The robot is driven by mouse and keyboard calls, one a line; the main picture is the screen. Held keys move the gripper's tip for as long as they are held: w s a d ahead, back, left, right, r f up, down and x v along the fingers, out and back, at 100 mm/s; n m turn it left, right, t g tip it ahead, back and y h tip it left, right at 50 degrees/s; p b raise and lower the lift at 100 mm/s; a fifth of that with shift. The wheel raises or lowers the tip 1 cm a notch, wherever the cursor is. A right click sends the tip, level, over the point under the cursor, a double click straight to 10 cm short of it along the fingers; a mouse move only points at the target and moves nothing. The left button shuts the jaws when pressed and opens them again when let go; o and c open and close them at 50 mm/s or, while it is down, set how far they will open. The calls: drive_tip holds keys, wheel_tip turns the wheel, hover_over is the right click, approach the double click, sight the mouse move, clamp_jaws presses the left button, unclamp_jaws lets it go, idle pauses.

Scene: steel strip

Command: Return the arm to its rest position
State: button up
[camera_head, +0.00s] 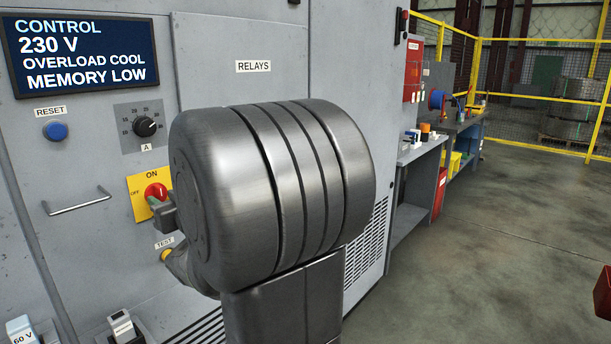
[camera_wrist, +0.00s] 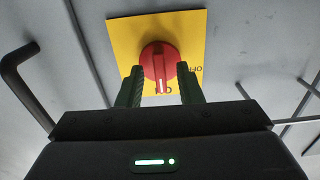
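My gripper (camera_wrist: 161,78) is open, with its two fingers apart on either side of the red rotary knob (camera_wrist: 158,58). I see a gap between each finger and the knob's narrow handle; I cannot tell how far the tips stand from the panel. The knob sits on a yellow plate (camera_wrist: 189,27), and its pale mark points toward the ON label. In the head view the knob (camera_head: 154,191) and yellow plate (camera_head: 138,187) show left of my large grey arm link. Part of my gripper (camera_head: 160,210) shows just below the knob; the arm hides the rest.
The grey cabinet carries a display (camera_head: 80,55), a blue reset button (camera_head: 55,131), a black dial (camera_head: 145,126) and a handle (camera_head: 77,202). A yellow test button (camera_head: 167,254) lies below the knob, close to my arm. Open floor (camera_head: 500,250) lies right, with a workbench (camera_head: 462,130) behind.

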drive_tip(key=v, duration=1.3)
drive_tip(key=x, duration=1.3)
drive_tip(key=shift+w+a, duration=0.1)
drive_tip(key=shift+a, duration=0.1)
drive_tip(key=shift+w+f+n, duration=0.1)
drive_tip(key=shift+n, duration=0.3)
drive_tip(key=shift+s+d+n+b, duration=0.2)
drive_tip(key=shift+n+b, duration=0.3)
drive_tip(key=shift+n, duration=0.3)
drive_tip(key=shift+w+a+n+b, duration=0.1)
drive_tip(key=shift+n+b, duration=0.2)
drive_tip(key=shift+n, duration=0.6)
drive_tip(key=n+b, duration=0.1)
drive_tip(key=n, duration=0.4)
drive_tip(key=shift+n+b, duration=0.3)
drive_tip(key=shift+n, duration=0.1)
